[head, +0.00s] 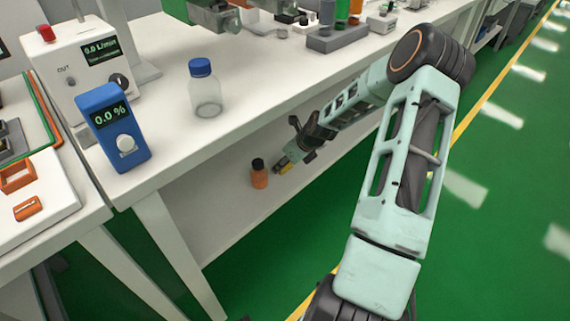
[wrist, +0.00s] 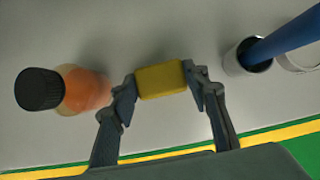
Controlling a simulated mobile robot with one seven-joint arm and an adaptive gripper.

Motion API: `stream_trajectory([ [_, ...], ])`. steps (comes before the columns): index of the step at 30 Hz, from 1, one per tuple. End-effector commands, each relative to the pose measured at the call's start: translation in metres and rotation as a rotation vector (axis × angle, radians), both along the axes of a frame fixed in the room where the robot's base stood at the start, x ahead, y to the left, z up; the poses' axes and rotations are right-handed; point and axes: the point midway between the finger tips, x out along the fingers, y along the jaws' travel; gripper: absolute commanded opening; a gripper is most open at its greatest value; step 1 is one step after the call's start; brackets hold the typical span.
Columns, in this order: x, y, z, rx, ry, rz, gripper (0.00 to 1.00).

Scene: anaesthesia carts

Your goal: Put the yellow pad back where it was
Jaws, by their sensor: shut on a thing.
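The yellow pad (wrist: 161,80) is a small block between my gripper's fingertips in the wrist view. My gripper (wrist: 162,84) is shut on it, with one finger against each side. In the head view the yellow pad (head: 285,169) shows as a small patch at the tip of my gripper (head: 283,164), at the lower shelf under the table. I cannot tell whether the pad touches the shelf (head: 225,210).
An orange bottle with a black cap (head: 259,174) stands on the shelf just left of my gripper. In the wrist view a metal cup (wrist: 247,56) with a blue rod (wrist: 290,38) is at the right. The white tabletop (head: 250,95) overhangs the shelf, with a clear blue-capped bottle (head: 204,90) on it.

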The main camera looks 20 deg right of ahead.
Motion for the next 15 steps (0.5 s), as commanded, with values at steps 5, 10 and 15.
stream_trajectory([
  [5,-0.0001,0.0002,-0.0023,0.000,0.000,-0.001,0.51],
  [10,-0.0001,0.0002,-0.0023,0.000,0.000,0.000,0.60],
  [15,-0.0001,0.0001,-0.0019,0.000,0.000,0.000,0.60],
])
